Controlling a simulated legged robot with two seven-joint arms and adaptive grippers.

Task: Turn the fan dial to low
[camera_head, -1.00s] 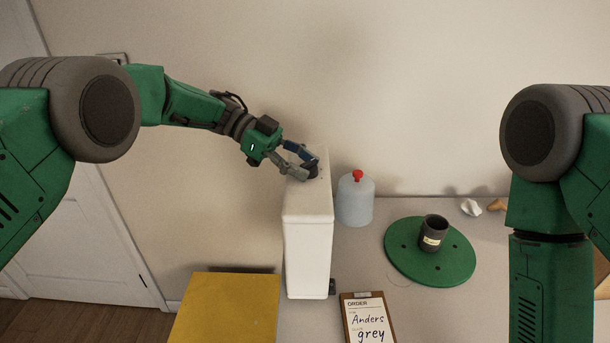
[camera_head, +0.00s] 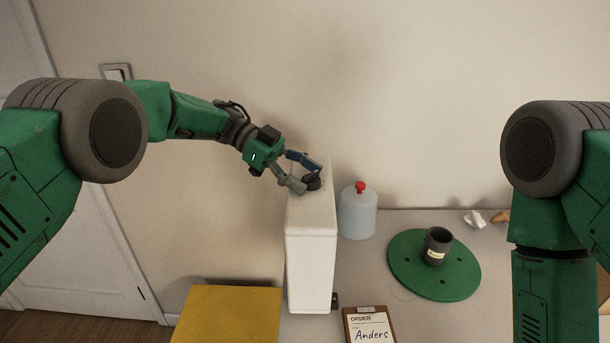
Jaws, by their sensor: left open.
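A tall white box-shaped unit (camera_head: 311,262) stands near the left end of the table. A dark round dial (camera_head: 312,181) sits on its top face, towards the back. My left gripper (camera_head: 311,177) reaches in from the left just above that top, its two fingers apart on either side of the dial. I cannot tell whether the fingers touch the dial. The dial's markings and setting are too small to read. My right arm stands at the right edge, and its gripper is out of the picture.
An order clipboard (camera_head: 369,326) lies in front. A yellow surface (camera_head: 227,312) is at the lower left.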

